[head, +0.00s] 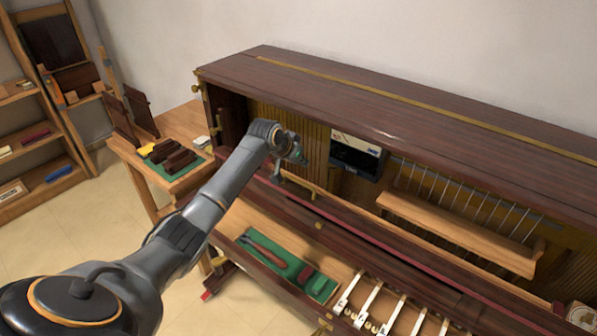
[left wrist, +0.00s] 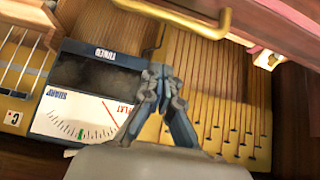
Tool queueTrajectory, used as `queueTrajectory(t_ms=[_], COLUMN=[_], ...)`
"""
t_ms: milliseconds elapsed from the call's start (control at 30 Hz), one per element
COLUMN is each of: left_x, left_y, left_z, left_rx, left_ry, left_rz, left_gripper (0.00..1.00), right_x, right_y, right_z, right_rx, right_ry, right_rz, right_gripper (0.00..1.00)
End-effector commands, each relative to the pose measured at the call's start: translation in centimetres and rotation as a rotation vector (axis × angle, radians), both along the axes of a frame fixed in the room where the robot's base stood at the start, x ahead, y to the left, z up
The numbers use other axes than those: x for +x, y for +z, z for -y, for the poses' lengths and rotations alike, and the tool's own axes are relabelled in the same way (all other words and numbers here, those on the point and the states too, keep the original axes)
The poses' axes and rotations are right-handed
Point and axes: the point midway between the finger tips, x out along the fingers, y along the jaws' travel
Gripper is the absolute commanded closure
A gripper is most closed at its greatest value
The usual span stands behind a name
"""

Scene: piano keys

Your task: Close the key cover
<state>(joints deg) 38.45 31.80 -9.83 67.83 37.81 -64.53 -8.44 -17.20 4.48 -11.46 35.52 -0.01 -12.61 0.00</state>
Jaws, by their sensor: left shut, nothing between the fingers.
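The key cover appears to be the long dark red-brown board (head: 365,240) along the piano front in the head view; it stands raised behind the key bed, with small brass knobs. A brass bar handle (head: 300,184) shows just below my left gripper (head: 297,153), and a brass handle also shows at the top of the left wrist view (left wrist: 185,18). My left gripper is shut and empty, its fingers (left wrist: 158,88) together in front of the piano's inner slats, apart from the handle as far as I can tell. My right gripper is not in view.
A tuner (head: 356,157) with a dial (left wrist: 80,118) sits inside the piano, right of my gripper. A wooden rail (head: 455,232) lies farther right. A green mat with tools (head: 285,268) and white key parts (head: 370,302) lie on the key bed. A side table (head: 160,190) stands left.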

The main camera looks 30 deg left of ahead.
Motion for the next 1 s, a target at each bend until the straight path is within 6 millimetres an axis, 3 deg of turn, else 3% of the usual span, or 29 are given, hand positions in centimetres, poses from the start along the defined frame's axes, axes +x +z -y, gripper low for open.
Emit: queueTrajectory(t_ms=[233,567,1000], left_x=[2.1,-1.3,-1.7], left_y=[-2.5,-3.6,-3.9], left_z=[0.3,0.0,-0.1], left_rx=[-0.001,0.002,0.001], left_ry=[0.000,-0.002,-0.002], left_rz=[-0.002,-0.003,0.000], left_gripper=[1.00,1.00,1.00], right_x=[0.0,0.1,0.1], right_y=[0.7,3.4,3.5], right_z=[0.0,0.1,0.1], right_rx=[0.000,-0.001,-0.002], right_ry=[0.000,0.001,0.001], right_rz=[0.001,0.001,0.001], right_gripper=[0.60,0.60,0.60])
